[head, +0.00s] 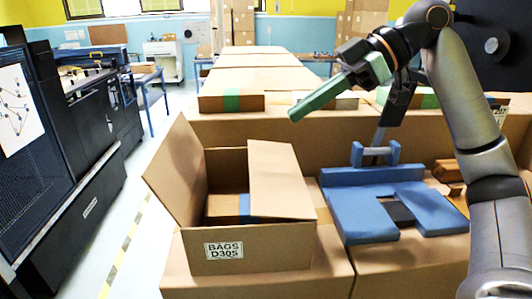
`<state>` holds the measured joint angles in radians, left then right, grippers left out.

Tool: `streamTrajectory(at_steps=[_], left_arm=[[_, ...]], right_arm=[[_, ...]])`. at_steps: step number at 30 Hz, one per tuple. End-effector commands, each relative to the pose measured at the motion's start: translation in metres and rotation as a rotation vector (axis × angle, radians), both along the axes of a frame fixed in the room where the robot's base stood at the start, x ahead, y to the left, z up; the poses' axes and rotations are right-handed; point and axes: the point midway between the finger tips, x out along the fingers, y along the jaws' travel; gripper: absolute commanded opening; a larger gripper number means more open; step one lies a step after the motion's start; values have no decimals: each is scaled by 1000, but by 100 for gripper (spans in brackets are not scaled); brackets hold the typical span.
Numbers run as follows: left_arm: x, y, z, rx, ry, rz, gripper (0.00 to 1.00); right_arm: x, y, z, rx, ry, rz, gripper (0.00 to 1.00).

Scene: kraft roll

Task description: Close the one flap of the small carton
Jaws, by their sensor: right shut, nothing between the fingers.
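The small carton (275,248) stands at lower centre, with a white label reading BAGS D305 on its front. A large flap (177,172) on its left side stands up and tilts outward to the left. Another flap (280,179) on the right lies across part of the opening. Between them the carton is open, and a brown item with blue tape (244,206) shows inside. My right gripper (296,113) has long green fingers, shut and empty. It is raised above and behind the carton, apart from it. My left gripper is not in view.
A blue padded fixture (360,212) lies right of the carton on a cardboard-covered surface. Longer cartons (232,101) with green tape lie behind. A dark machine (80,150) stands at the left, with bare floor (140,200) between it and the carton.

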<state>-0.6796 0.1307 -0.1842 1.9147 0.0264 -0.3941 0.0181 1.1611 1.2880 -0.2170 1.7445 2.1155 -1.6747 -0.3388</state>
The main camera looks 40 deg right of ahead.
Motion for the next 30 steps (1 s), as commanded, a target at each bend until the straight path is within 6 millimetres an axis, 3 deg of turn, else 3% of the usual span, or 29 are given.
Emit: streamTrajectory(at_steps=[9,12,17,30], left_arm=[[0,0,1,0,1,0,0],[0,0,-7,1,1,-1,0],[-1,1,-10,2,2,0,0],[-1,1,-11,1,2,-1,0]], right_arm=[[29,48,-41,-2,3,4,0],[30,48,-61,-2,5,-2,0],[31,51,-76,-1,3,0,0],[31,52,-79,0,-1,1,0]])
